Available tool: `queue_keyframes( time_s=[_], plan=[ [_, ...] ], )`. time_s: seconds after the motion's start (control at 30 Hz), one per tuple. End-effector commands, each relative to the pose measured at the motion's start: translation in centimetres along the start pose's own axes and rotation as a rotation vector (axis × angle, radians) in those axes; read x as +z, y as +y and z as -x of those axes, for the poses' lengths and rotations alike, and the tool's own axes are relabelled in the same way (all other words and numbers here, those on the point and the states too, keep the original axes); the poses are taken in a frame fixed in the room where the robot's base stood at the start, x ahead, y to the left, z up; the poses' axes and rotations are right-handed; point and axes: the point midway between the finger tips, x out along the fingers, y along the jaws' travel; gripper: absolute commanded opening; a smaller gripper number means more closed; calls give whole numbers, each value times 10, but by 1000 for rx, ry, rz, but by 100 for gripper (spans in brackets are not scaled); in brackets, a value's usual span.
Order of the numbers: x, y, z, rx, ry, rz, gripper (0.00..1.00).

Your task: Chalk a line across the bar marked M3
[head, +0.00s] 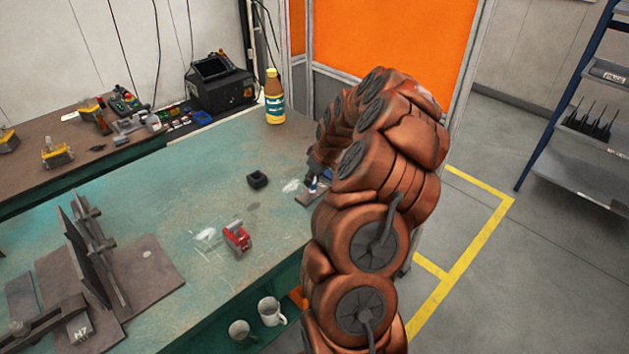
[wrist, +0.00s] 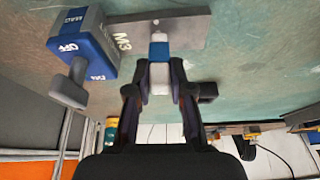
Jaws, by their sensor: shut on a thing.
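The bar marked M3 (wrist: 185,33) is a flat grey plate on the bench, with white M3 lettering near its left end in the wrist view. It also shows in the head view (head: 304,199), partly hidden by my arm. A blue block with a grey knob and ON/OFF lettering (wrist: 84,45) sits against the bar's lettered end.
A dark hollow block (head: 257,180) and a red tool (head: 236,238) lie on the green bench (head: 150,205). A bottle (head: 274,98) stands at the back. Welded plates (head: 150,270) fill the front left. Two mugs (head: 271,311) stand below the bench edge.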

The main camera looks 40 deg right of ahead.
Motion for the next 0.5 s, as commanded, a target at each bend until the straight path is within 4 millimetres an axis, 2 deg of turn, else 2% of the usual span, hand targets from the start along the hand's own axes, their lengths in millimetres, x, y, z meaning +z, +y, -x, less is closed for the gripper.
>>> queue_keyframes(
  time_s=[0.5],
  plan=[
    [-9,0,-5,2,1,0,0]
  ],
)
